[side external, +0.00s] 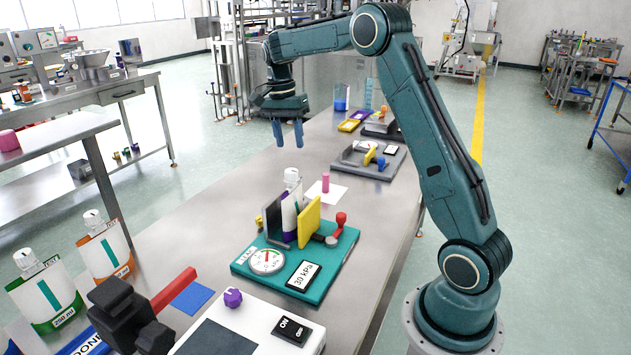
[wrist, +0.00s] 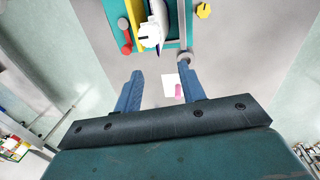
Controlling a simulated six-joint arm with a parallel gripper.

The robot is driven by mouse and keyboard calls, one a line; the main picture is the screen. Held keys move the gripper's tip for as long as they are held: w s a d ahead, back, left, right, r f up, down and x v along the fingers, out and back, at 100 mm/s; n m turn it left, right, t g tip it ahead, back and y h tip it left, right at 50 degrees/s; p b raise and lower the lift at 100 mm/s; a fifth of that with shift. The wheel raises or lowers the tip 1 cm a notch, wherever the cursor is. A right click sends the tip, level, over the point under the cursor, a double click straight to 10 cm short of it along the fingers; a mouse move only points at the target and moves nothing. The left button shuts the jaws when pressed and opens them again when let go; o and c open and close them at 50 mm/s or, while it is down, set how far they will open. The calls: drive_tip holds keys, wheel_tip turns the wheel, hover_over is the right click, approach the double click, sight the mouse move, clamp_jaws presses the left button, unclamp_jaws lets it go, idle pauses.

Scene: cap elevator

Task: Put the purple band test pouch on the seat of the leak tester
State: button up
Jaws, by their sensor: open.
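The leak tester (side external: 245,268) is a teal base with a round gauge, a 30 kPa display, a grey plate, a yellow plate (side external: 309,222) and a red-knobbed lever. The purple band test pouch (side external: 290,205), white with a white cap, stands upright between the plates. The plates hide its lower part, so I cannot see its contact with the seat. In the wrist view the pouch (wrist: 152,35) shows from above, beyond my fingertips. My gripper (side external: 288,133) is open and empty, above and behind the tester, apart from the pouch; its fingers (wrist: 160,70) show spread in the wrist view.
A pink cylinder (side external: 325,182) stands on a white sheet behind the tester. A grey fixture (side external: 368,160) lies farther back. Orange-band (side external: 105,254) and green-band (side external: 42,291) pouches stand front left, near a black-and-red device (side external: 130,312). A white control box (side external: 255,325) is in front.

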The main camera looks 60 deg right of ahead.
idle(0.4)
drive_tip(key=s+a+r+n+t+h, duration=0.1)
drive_tip(key=s+a+r+n+t, duration=0.2)
drive_tip(key=s+a+r+n, duration=0.75)
drive_tip(key=s+a+f+n+t, duration=0.2)
drive_tip(key=s+a, duration=0.3)
drive_tip(key=s, duration=0.3)
drive_tip(key=s+a+f+n+t+y, duration=0.1)
drive_tip(key=s+a+f+n+t, duration=0.1)
drive_tip(key=s+a, duration=0.4)
drive_tip(key=s+f+n, duration=0.1)
drive_tip(key=s+n, duration=0.1)
drive_tip(key=shift+s+a+n, duration=0.3)
drive_tip(key=shift+s+n, duration=0.05)
